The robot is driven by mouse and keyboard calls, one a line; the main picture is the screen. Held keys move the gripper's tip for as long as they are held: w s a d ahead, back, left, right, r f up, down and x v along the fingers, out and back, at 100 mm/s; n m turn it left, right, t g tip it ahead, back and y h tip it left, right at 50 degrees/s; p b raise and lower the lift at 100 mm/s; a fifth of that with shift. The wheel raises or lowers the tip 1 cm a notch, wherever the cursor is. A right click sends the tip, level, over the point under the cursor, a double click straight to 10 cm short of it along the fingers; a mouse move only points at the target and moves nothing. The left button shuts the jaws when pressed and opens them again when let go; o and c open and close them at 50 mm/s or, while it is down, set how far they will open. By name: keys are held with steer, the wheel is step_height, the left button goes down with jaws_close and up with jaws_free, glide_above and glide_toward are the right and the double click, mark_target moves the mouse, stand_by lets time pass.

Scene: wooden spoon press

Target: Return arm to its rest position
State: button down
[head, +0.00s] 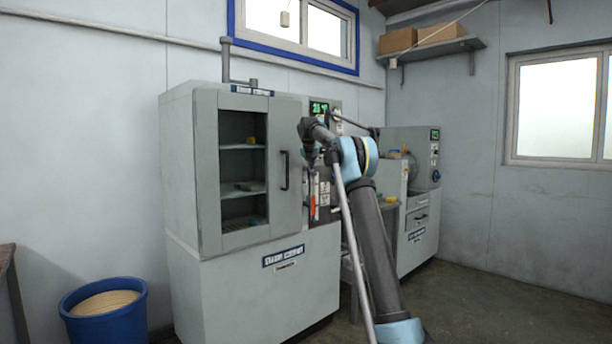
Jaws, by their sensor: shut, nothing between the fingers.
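My arm rises from the bottom right of the head view to a light blue joint, then bends left over the front of the grey machine. My gripper (310,160) is the small dark end hanging below the wrist, in front of the machine's right part. It is shut and holds nothing. Its fingertips are small and dark, hard to separate from what is behind. The arm hides part of the machine's control side.
A grey cabinet machine (205,290) with a windowed door and handle (284,170) stands close behind the gripper. A second grey machine (421,215) is at right. A blue bin (108,325) stands at lower left. Open floor (500,315) lies at right.

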steer(key=s+d+r+m+g, duration=0.1)
steer(key=s+d+m, duration=0.4)
steer(key=s, duration=0.6)
steer(key=s+d+r+m+g, duration=0.1)
steer(key=s+d+m, duration=0.35)
steer(key=s, duration=0.65)
steer(key=s+d+f+m+g, duration=0.1)
steer(key=s+d+f+m, duration=0.15)
steer(key=s, duration=0.45)
steer(key=s+d+f+m, duration=0.1)
steer(key=s+f+m, duration=0.2)
steer(key=s, duration=0.4)
steer(key=s+d+f+m+g, duration=0.1)
steer(key=s+f+m, duration=0.2)
steer(key=s, duration=0.4)
steer(key=s+d+f+m+g, duration=0.1)
steer(key=s+f+m, duration=0.7)
steer(key=s+f, duration=0.7)
steer(key=s+d+f+m+g+y, duration=0.1)
steer(key=s+f+m, duration=0.7)
steer(key=s+f, duration=0.8)
steer(key=s, duration=0.6)
steer(key=shift+g, duration=0.4)
steer(key=shift+d+f, duration=0.1)
steer(key=shift+w+f, duration=0.2)
steer(key=shift+w, duration=0.2)
